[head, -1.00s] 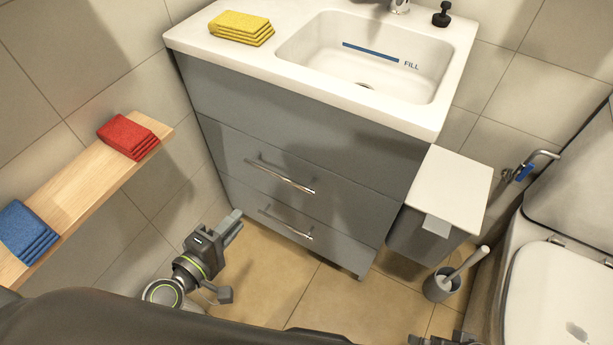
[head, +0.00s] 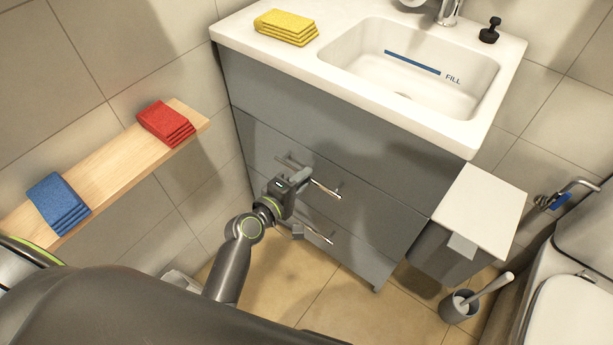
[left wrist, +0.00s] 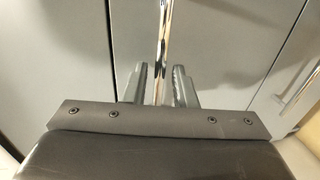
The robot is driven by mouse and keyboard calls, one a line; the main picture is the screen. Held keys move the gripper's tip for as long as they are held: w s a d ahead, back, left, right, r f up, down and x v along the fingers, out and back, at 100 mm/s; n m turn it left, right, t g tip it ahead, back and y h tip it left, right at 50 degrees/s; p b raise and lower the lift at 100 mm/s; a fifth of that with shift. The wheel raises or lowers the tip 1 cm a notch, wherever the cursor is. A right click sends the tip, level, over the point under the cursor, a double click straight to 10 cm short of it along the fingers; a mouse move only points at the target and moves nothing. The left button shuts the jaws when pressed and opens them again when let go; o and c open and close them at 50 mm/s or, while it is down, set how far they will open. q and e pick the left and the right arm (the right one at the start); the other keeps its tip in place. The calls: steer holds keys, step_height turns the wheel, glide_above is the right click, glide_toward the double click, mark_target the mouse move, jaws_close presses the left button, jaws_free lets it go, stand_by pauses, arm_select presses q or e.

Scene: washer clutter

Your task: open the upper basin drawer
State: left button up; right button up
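The grey basin cabinet has an upper drawer (head: 365,198) with a chrome bar handle (head: 325,190), and a lower drawer with its own handle (head: 318,235). Both drawers look shut. My left gripper (head: 302,178) is at the upper handle and hides part of it. In the left wrist view the upper handle (left wrist: 162,45) runs between the two fingers of my left gripper (left wrist: 160,86), with a gap on each side, so the gripper is open around the bar. The lower handle (left wrist: 301,84) shows at the right there. My right gripper is not in view.
A wooden shelf (head: 105,165) with red cloths (head: 166,122) and blue cloths (head: 58,203) is at the left. A bin (head: 478,210), a toilet brush (head: 470,298) and a toilet stand at the right. Yellow cloths (head: 286,27) lie beside the basin.

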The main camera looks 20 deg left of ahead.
arm_select(q)
steer(key=shift+x, duration=0.9)
jaws_close()
